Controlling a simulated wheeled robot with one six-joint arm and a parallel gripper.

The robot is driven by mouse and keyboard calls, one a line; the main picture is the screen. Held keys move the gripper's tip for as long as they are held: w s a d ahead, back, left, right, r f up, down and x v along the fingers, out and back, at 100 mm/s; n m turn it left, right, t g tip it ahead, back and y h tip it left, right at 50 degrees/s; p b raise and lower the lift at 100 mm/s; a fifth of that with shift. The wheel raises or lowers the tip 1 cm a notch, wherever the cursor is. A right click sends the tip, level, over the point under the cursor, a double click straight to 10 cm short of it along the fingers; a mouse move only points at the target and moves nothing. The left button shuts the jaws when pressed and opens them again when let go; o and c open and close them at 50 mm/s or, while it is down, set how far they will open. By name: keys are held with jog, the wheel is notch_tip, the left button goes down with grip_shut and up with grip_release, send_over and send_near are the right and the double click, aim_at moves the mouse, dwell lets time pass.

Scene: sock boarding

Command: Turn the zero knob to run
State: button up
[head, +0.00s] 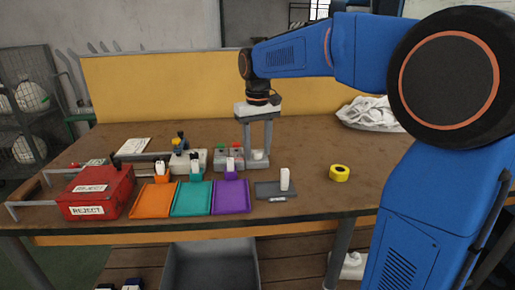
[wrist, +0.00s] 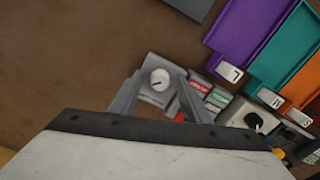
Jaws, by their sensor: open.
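A small white round knob (wrist: 160,79) with a dark mark sits on a grey block. In the head view the white knob (head: 258,155) shows low between my fingers. My gripper (wrist: 157,92) is open, pointing down, with one finger on each side of the knob in the picture; I cannot tell whether either touches it. In the head view my gripper (head: 258,150) stands over the back of the table. A grey box (head: 228,154) with red and green parts is beside it. A black knob (wrist: 254,122) is on a pale box. No "zero" or "run" lettering is readable.
Purple (head: 231,197), teal (head: 193,199) and orange (head: 154,200) trays lie in front of the boxes. A red reject box (head: 97,192) is at left. A dark plate (head: 275,191) and yellow tape roll (head: 340,173) lie right, with bare table around them.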

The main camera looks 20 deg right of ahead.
jog(key=shift+f, duration=0.1)
jog(key=c, duration=1)
jog(key=shift+c, duration=0.2)
jog(key=shift+n, duration=0.5)
jog(key=n, duration=0.3)
jog(key=shift+n, duration=0.4)
jog(key=n, duration=0.4)
jog(key=shift+n, duration=0.3)
jog(key=n, duration=0.4)
jog(key=shift+w, duration=0.1)
jog(key=shift+n, duration=2.2)
jog(key=shift+d, duration=0.1)
